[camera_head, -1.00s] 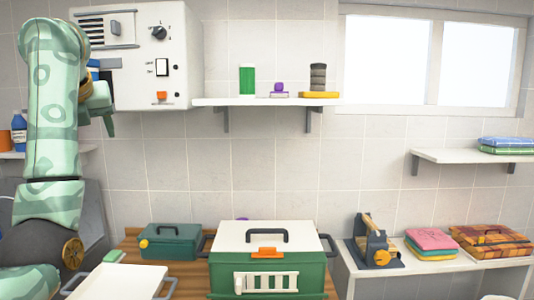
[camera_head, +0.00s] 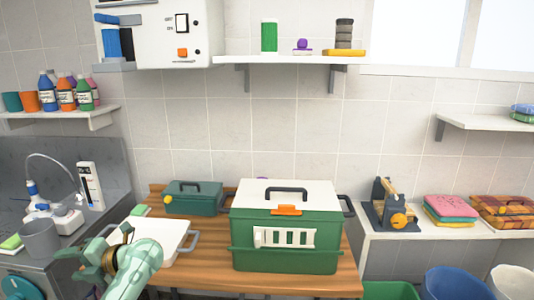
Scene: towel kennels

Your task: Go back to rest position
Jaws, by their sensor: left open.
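My left gripper (camera_head: 88,262) is low at the lower left of the head view. Its green arm comes up from the bottom edge, and its fingers are apart and empty. It is in front of the white tray (camera_head: 163,243) and covers part of that tray's left side. My right gripper is not in view.
A green kennel box with a white lid (camera_head: 285,228) and a dark green case (camera_head: 194,198) stand on the wooden table (camera_head: 300,282). A grey sink counter with a tap (camera_head: 45,200) is at left. Bins, including a blue one (camera_head: 455,284), stand at lower right.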

